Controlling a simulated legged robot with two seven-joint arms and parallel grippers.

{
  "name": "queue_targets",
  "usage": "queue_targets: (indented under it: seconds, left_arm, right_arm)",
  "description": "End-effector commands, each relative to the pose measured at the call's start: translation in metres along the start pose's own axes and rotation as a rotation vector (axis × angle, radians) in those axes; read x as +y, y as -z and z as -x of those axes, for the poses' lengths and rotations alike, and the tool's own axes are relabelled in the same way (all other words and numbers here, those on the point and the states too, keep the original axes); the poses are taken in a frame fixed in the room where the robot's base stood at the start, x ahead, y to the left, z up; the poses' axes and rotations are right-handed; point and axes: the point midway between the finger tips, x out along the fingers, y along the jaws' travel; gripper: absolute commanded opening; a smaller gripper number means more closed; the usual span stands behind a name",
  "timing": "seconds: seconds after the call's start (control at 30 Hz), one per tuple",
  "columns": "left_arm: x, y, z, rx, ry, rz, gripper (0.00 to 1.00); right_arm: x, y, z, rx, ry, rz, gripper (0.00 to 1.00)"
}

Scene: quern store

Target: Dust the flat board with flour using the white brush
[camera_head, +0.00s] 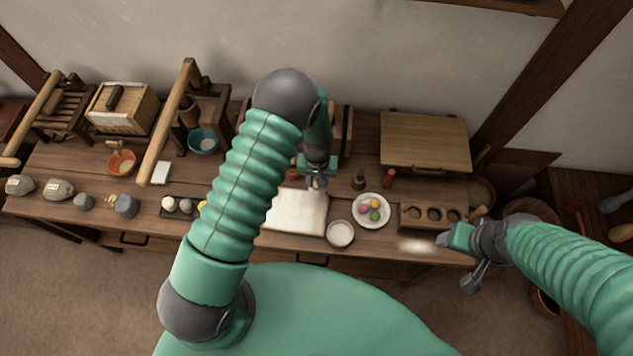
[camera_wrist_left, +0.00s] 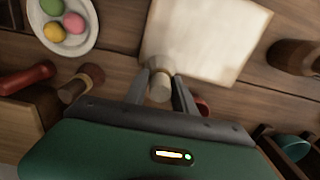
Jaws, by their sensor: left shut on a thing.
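The flat board (camera_head: 297,212) lies on the table below my left gripper, its pale top looking whitened and patchy; it also shows in the left wrist view (camera_wrist_left: 205,40). My left gripper (camera_head: 317,184) is over the board's far right edge. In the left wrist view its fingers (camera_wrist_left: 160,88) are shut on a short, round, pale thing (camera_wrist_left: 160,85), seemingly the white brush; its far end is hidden. I cannot tell whether it touches the board. My right gripper (camera_head: 443,240) is at the table's front right; its fingers are too small to judge.
A bowl of white powder (camera_head: 340,234) and a plate of coloured balls (camera_head: 371,197) stand right of the board. A white powder patch (camera_head: 415,245) lies near the front edge. A holed wooden block (camera_head: 430,222) and a larger slanted board (camera_head: 425,140) are at right.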

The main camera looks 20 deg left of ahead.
Motion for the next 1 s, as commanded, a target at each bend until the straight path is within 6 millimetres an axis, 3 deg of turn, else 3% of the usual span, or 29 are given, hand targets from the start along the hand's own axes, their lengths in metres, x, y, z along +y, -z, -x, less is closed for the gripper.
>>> queue_targets:
  seconds: [0.6,1.0]
  left_arm:
    - [-0.006,0.007,0.058,-0.002,-0.001,-0.001,0.0]
    - [-0.006,0.008,0.061,-0.002,-0.002,-0.001,0.0]
  right_arm:
    - [0.0,0.01,0.043,0.0,0.0,0.0,0.61]
    - [0.0,0.01,0.044,0.0,0.0,0.0,0.61]
